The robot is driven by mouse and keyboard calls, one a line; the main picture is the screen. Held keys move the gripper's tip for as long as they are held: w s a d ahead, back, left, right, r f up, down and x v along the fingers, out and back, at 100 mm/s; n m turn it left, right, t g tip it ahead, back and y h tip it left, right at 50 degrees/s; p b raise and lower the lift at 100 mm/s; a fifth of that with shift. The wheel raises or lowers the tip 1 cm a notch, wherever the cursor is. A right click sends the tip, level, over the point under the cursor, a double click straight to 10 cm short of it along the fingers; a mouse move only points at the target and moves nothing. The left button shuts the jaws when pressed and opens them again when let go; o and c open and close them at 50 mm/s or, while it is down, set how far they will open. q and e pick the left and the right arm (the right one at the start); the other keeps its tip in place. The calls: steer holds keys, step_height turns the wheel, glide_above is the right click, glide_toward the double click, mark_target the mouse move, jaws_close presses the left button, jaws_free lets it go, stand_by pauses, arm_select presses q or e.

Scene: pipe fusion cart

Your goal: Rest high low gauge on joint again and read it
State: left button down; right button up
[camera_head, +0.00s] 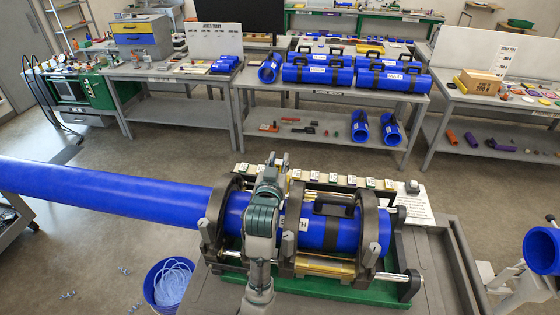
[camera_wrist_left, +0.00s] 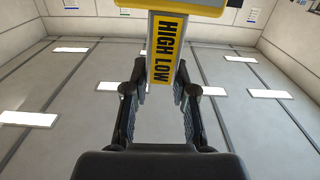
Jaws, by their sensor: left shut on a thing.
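The yellow high low gauge (camera_wrist_left: 166,50), with black HIGH LOW lettering, shows in the left wrist view between the fingers of my left gripper (camera_wrist_left: 160,80), which is shut on it. In the head view my left gripper (camera_head: 277,165) is above the fusion machine, at the far side of the pipe line. I cannot make out the gauge there. The long blue pipe (camera_head: 110,188) enters the machine from the left, and a shorter blue pipe (camera_head: 325,234) lies clamped on the right. My grey arm covers the joint area between them. Whether the gauge touches the joint cannot be seen. My right gripper is not in view.
The fusion machine's dark clamp rings (camera_head: 366,235) and green base (camera_head: 345,293) sit on a grey cart (camera_head: 428,265). A row of labelled tags (camera_head: 335,179) runs behind them. A blue bin (camera_head: 168,288) stands on the floor at left. Workbenches (camera_head: 330,97) stand farther back.

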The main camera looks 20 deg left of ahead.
arm_select(q)
steer(key=shift+a, duration=0.15)
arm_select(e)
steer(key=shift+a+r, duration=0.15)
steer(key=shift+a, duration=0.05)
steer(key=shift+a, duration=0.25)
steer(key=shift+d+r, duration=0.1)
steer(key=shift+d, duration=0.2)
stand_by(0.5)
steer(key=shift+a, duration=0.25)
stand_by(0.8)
arm_select(q)
steer(key=shift+r+p, duration=0.1)
steer(key=shift+p, duration=0.2)
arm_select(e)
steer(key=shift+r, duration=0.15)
arm_select(q)
step_height(320, 180, up, 7)
steer(key=p, duration=0.7)
steer(key=shift+p, duration=0.3)
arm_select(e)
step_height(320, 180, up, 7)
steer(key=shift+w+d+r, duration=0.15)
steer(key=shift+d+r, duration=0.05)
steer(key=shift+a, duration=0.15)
